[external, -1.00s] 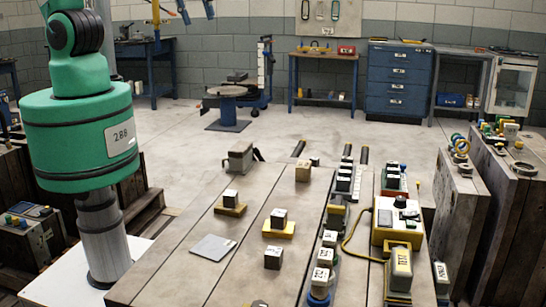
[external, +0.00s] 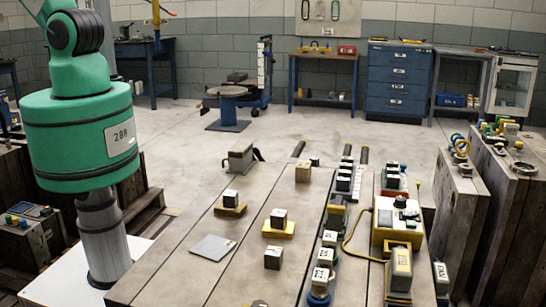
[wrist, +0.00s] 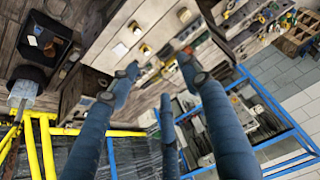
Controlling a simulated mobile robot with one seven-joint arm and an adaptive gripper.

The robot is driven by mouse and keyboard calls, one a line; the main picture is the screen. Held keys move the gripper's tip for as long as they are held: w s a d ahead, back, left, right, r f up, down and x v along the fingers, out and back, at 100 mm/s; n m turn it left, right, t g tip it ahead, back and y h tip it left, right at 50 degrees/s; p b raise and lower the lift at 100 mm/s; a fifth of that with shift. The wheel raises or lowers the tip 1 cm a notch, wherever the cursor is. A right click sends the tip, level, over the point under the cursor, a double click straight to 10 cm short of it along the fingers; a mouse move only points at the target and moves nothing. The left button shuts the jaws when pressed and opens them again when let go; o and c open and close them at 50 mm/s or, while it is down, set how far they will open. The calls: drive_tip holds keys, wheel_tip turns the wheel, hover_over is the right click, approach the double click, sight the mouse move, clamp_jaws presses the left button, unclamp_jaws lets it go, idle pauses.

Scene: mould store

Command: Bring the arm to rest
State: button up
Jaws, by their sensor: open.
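My gripper (wrist: 159,68) shows in the wrist view as long blue fingers with dark joints. The fingertips are well apart and nothing is held between them. The fingers hang high above the scene, clear of the things below. My gripper is out of the external view. There my green arm (external: 80,140) stands at the left edge, on a grey column beside the wooden table (external: 175,265).
Small blocks on pads, such as one on a yellow pad (external: 279,229), stand on the table. A yellow-and-white control box (external: 397,232) with a cable stands at its right. A blue drawer cabinet (external: 398,80) is at the back. Blue rails (wrist: 262,92) and yellow rails (wrist: 40,140) show in the wrist view.

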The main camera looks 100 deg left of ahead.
drive_tip(key=shift+f, duration=0.1)
drive_tip(key=shift+f+b, duration=0.7)
drive_tip(key=shift+b, duration=0.05)
